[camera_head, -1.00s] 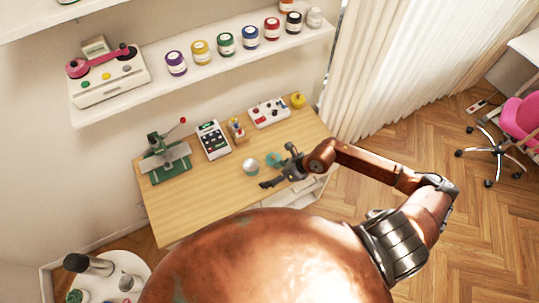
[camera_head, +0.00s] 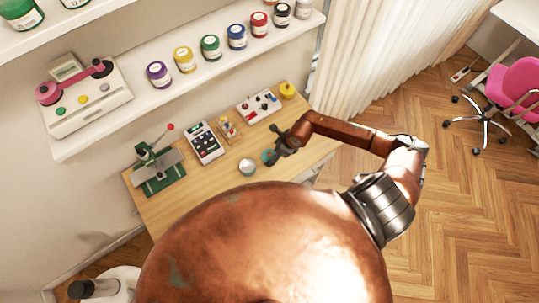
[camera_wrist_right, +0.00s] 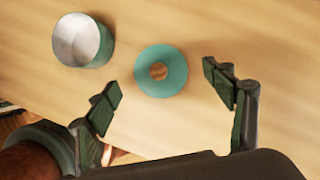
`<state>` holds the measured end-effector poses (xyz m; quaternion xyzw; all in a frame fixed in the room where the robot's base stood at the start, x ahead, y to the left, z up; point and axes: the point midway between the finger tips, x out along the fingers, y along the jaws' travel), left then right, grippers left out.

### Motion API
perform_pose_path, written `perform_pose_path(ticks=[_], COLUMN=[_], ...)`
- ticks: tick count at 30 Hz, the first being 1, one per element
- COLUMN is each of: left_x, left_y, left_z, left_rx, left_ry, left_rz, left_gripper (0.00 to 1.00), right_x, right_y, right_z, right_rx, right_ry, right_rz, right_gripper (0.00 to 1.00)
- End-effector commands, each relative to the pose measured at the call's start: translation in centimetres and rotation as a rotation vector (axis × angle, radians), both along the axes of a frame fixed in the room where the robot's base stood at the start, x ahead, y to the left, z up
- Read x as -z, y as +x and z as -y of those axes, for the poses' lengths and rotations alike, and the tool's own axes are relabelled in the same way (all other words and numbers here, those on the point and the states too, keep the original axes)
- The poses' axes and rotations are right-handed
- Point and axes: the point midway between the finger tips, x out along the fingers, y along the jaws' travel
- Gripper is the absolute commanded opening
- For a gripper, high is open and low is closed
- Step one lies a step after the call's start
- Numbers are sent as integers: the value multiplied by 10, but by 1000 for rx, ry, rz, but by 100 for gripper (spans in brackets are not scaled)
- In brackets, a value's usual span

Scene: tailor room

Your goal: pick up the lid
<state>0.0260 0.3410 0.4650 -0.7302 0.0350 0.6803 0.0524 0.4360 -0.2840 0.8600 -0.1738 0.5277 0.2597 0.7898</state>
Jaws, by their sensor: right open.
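The lid is a teal disc (camera_wrist_right: 174,84) with a brown knob in its middle, lying on the wooden table. In the head view the lid (camera_head: 267,156) is partly hidden by my right gripper (camera_head: 276,147). In the right wrist view my right gripper (camera_wrist_right: 162,83) is open, with the lid between and just beyond its spread fingers. The gripper holds nothing, and I see no finger touching the lid. My left gripper is not in view.
A teal cup with a pale inside (camera_wrist_right: 82,40) stands close beside the lid.

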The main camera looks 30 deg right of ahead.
Motion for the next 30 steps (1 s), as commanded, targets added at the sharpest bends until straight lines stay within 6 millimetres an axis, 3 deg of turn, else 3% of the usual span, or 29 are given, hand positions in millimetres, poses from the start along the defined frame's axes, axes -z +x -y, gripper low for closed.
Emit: perform_pose_path(ticks=[6, 14, 30], left_x=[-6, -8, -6], left_y=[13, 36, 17], left_z=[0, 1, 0], left_rx=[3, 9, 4], left_ry=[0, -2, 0], left_rz=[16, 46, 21], left_gripper=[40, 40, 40], right_x=[23, 26, 26], right_y=[6, 6, 6], right_z=[-5, -5, -4], right_rx=[4, 4, 5], right_ry=[1, 0, 1], right_rz=[-1, -1, -1], right_gripper=[75, 75, 38])
